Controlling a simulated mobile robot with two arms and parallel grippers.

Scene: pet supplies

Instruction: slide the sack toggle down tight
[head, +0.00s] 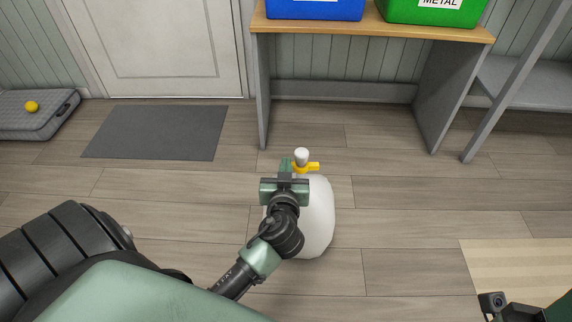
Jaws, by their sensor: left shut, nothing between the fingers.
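A white sack (319,218) stands upright on the floor in the middle of the head view, partly hidden behind my left arm. Its gathered white top (301,154) pokes up above a yellow toggle (313,166) around the neck. My left gripper (287,165) is shut and empty, with its fingers in front of and just left of the neck. They overlap the left part of the toggle in the picture; I cannot tell whether they touch it. Only a bit of my right arm shows at the lower right corner, with no fingers visible.
A wooden-topped bench (385,30) stands behind the sack, with a blue bin (315,9) and a green bin (432,12). A grey mat (157,133) lies by the door. A pet bed (28,112) with a yellow ball (32,106) is far left. The floor around the sack is clear.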

